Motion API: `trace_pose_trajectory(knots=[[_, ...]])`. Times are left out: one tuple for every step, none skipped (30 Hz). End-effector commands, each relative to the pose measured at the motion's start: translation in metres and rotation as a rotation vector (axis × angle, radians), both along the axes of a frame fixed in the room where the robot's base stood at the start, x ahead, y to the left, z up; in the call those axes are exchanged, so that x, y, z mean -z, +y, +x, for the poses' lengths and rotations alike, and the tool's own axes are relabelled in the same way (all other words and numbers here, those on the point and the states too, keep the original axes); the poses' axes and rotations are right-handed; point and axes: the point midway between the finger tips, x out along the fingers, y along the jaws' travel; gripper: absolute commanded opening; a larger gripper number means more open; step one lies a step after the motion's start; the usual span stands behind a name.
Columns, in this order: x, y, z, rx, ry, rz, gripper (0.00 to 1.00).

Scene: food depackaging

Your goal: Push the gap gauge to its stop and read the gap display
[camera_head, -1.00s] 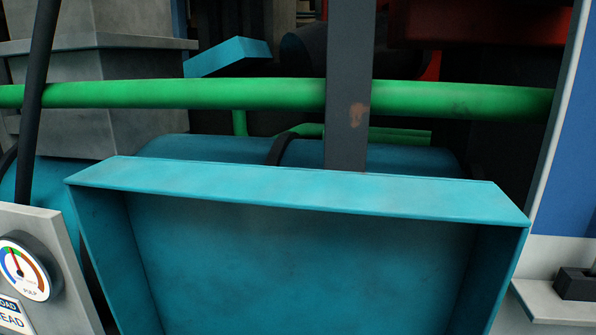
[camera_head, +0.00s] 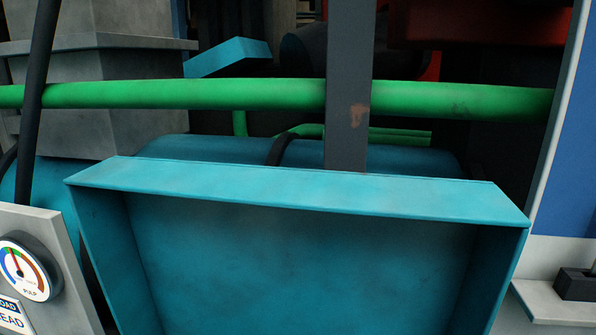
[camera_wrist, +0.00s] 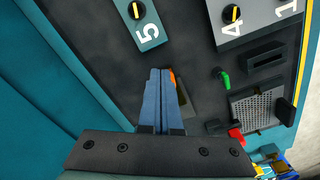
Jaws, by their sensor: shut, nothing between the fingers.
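My gripper (camera_wrist: 161,73) shows in the wrist view with its two blue fingers shut together and nothing between them. The fingertips are over a dark panel (camera_wrist: 95,40). A small orange part (camera_wrist: 172,78) shows just right of the fingertips, mostly hidden behind them, beside a brownish recess (camera_wrist: 186,104). I cannot tell whether the fingers touch it, or whether it is the gap gauge. No gap display can be made out. My gripper is not in the head view.
The wrist view shows a teal plate marked 5 (camera_wrist: 145,25), a grey plate marked 4 (camera_wrist: 233,20), a green lever (camera_wrist: 225,80), a grille (camera_wrist: 262,107) and a red part (camera_wrist: 236,135). The head view shows a teal hopper (camera_head: 300,190), a green rail (camera_head: 200,94) and a PULP dial (camera_head: 25,268).

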Motion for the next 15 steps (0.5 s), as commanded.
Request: trace_pose_trajectory(knots=[[0.001,0.0,0.0,0.0,0.0,0.0,0.0],[0.002,0.0,0.0,0.0,0.0,0.0,0.0],[0.004,0.0,0.0,0.0,0.001,0.001,0.0],[0.005,0.0,0.0,0.0,0.001,0.0,0.0],[0.006,0.0,0.0,0.0,0.001,0.0,0.0],[0.008,0.0,0.0,0.0,0.001,0.0,0.0],[0.01,0.0,0.0,0.0,0.001,0.0,0.0],[0.012,0.0,0.0,0.0,0.001,0.0,0.0],[0.014,0.0,-0.001,0.0,0.001,0.0,0.0],[0.015,0.0,0.0,0.0,0.001,0.0,0.0],[0.017,0.0,0.0,0.0,0.001,0.0,0.0],[0.019,0.0,0.0,0.0,0.001,0.0,0.0],[0.02,0.0,0.0,-0.001,0.001,0.0,0.0],[0.022,0.0,0.0,-0.001,0.001,0.001,0.0],[0.024,0.0,0.0,-0.001,0.001,0.001,0.0]])
